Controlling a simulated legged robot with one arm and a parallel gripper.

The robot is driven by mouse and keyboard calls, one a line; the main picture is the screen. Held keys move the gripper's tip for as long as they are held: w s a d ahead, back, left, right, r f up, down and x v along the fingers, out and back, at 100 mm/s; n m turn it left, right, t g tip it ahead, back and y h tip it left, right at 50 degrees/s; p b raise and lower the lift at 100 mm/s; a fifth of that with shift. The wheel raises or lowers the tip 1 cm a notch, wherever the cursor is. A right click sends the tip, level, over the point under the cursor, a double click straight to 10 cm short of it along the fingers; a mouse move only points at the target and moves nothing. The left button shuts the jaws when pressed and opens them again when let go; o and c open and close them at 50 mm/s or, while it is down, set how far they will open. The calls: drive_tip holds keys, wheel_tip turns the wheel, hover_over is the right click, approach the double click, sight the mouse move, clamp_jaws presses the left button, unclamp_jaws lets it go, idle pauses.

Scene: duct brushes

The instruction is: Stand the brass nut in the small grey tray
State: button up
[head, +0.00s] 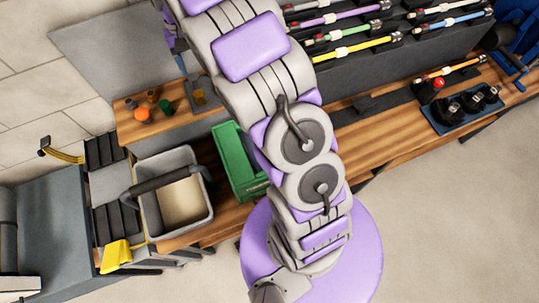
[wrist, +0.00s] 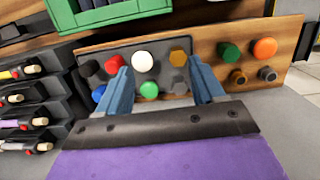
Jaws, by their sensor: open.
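A brass-coloured hexagonal piece (wrist: 178,57), which looks like the brass nut, is in the wrist view at the right end of a grey tray-like panel (wrist: 162,49). A similar brass piece (head: 198,96) shows beside my arm in the head view. A brownish ring-like piece (wrist: 237,77) sits on the wood to the right, outside the panel; I cannot tell whether it is also brass. My gripper (wrist: 160,73) is open, its blue fingers spread over the panel, with nothing held. In the head view my arm hides most of the panel and my gripper.
Black, red, white, blue, green and grey pieces crowd the panel. A green knob (wrist: 229,52), an orange knob (wrist: 264,48) and a grey ring (wrist: 267,74) are close to the right.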

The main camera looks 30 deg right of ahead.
drive_tip(key=s+r, duration=0.4)
drive_tip(key=s, duration=0.5)
drive_tip(key=s+r, duration=0.3)
drive_tip(key=s, duration=0.5)
drive_tip(key=s+a+f+n, duration=0.1)
drive_tip(key=s+n, duration=0.1)
drive_tip(key=s, duration=2)
drive_tip(key=shift+f, duration=0.35)
wheel_tip(320, 180, down, 8)
drive_tip(key=b, duration=0.7)
drive_tip(key=shift+b, duration=0.4)
